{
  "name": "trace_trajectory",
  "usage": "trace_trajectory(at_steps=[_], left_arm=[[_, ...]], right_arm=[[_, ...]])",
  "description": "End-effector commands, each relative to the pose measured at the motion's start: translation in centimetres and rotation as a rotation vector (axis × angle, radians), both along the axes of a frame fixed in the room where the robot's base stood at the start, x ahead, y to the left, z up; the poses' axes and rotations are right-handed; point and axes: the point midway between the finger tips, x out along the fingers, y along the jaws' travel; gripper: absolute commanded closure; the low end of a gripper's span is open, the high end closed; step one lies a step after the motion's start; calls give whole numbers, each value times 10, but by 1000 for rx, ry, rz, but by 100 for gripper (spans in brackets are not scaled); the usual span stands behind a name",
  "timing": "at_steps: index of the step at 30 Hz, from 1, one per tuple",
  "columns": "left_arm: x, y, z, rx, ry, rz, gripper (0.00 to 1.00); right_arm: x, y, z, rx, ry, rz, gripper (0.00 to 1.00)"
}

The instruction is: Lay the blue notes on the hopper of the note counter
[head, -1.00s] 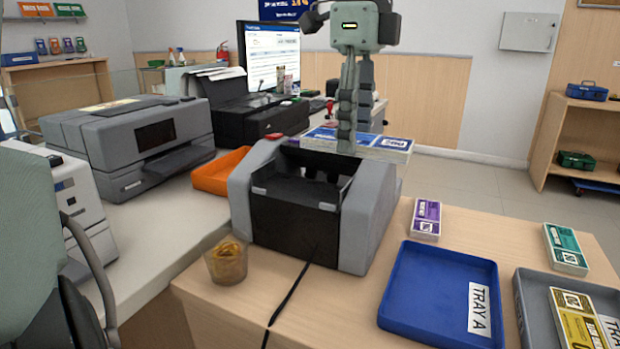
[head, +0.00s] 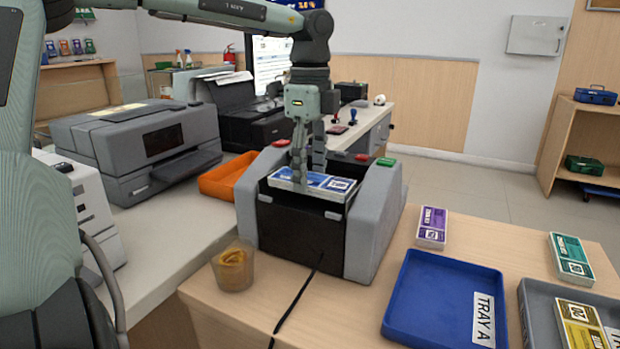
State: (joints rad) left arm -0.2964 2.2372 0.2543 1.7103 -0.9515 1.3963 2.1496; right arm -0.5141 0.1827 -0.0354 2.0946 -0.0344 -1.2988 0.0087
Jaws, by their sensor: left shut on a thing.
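The blue notes (head: 332,184), a banded blue and white stack, lie flat at the top opening of the grey and black note counter (head: 372,215). I cannot tell whether they rest on the hopper or hang just above it. My left gripper (head: 308,178) reaches down from above and is shut on the blue notes, its fingers across their middle-left part. My right gripper is not in view.
A blue tray (head: 398,318) marked Tray A and a grey tray (head: 527,300) with yellow notes (head: 580,325) stand at right. Purple notes (head: 432,228) and green notes (head: 571,258) lie behind them. A cup of rubber bands (head: 232,268) and an orange tray (head: 222,182) are left of the counter.

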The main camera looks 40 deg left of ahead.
Motion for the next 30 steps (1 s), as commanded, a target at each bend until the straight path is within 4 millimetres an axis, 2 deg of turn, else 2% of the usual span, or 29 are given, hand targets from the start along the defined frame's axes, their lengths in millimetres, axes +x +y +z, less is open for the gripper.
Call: trace_trajectory(at_steps=[1, 4, 15, 16, 20, 30], left_arm=[[-1, -1, -9, -3, 3, -2, 78], [0, 0, -18, -1, 1, 0, 78], [0, 0, -20, 0, -1, 0, 78], [0, 0, -20, 0, -1, 0, 47], [0, 0, -20, 0, -1, 0, 31], [0, 0, -18, 0, -1, 0, 29]], right_arm=[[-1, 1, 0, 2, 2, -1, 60], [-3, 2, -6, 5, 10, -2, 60], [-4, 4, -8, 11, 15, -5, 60], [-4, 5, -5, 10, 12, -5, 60], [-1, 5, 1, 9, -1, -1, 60], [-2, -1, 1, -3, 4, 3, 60]])
